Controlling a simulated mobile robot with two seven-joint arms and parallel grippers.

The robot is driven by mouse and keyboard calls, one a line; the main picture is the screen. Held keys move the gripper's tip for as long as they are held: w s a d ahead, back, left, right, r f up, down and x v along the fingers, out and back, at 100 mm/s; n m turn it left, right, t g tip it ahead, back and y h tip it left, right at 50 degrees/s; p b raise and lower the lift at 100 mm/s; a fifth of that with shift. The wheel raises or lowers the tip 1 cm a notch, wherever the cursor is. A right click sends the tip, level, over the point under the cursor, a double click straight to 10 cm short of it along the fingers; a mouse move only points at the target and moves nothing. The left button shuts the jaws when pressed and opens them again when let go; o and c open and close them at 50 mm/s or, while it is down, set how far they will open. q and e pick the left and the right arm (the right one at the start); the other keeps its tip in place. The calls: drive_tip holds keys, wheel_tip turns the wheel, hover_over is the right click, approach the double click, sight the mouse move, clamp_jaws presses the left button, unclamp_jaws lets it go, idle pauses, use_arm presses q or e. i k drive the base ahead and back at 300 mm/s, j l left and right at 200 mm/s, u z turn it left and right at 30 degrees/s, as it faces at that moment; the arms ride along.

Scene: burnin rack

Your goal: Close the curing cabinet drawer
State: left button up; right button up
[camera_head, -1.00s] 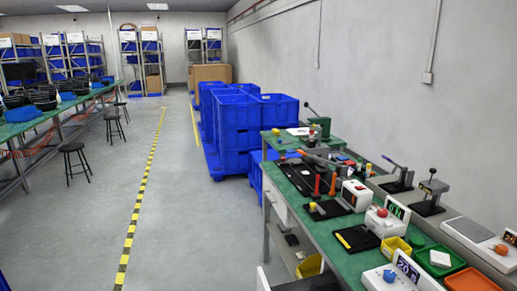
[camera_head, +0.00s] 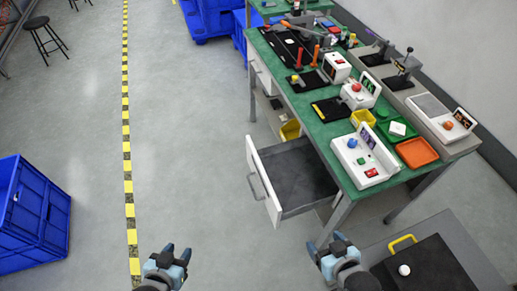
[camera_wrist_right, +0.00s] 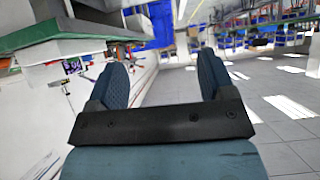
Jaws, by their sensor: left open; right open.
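A white-fronted drawer (camera_head: 264,184) with a grey handle (camera_head: 255,186) stands pulled out below the green bench top, in the head view. Its dark inside (camera_head: 300,175) looks empty. My left gripper (camera_head: 171,253) is open and empty over the floor, left of and nearer to me than the drawer. My right gripper (camera_head: 329,246) is open and empty, nearer to me than the drawer and apart from it. In the right wrist view its two fingers (camera_wrist_right: 165,85) stand wide apart with nothing between them.
The green workbench (camera_head: 320,130) carries test devices, a yellow bin (camera_head: 363,118) and an orange tray (camera_head: 416,152). A dark panel with a yellow handle (camera_head: 402,240) is at lower right. A blue crate (camera_head: 35,215) stands at left. Floor beside the yellow-black line (camera_head: 128,165) is clear.

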sight(292, 179)
drive_tip(key=j+z, duration=0.15)
drive_tip(key=z, duration=0.2)
drive_tip(key=j+z, duration=0.15)
drive_tip(key=z, duration=0.2)
drive_tip(key=j+z, duration=0.15)
drive_tip(key=z, duration=0.2)
drive_tip(key=j+z, duration=0.3)
drive_tip(key=j, duration=0.25)
drive_tip(key=k+j+z, duration=0.1)
drive_tip(key=j+z, duration=0.2)
drive_tip(key=j, duration=0.2)
drive_tip(key=k+j+z, duration=0.1)
drive_tip(key=j, duration=0.25)
drive_tip(key=k+j, duration=0.15)
drive_tip(key=j, duration=0.2)
drive_tip(key=k+j+z, duration=0.15)
drive_tip(key=j, duration=0.25)
drive_tip(key=k+j, duration=0.1)
drive_tip(key=j, duration=0.25)
drive_tip(key=k+j, duration=0.15)
drive_tip(key=j, duration=0.15)
drive_tip(key=k+j, duration=0.1)
drive_tip(key=j, duration=0.25)
drive_tip(key=i+j, duration=0.25)
drive_tip(key=j+z, duration=0.05)
drive_tip(key=j, duration=0.05)
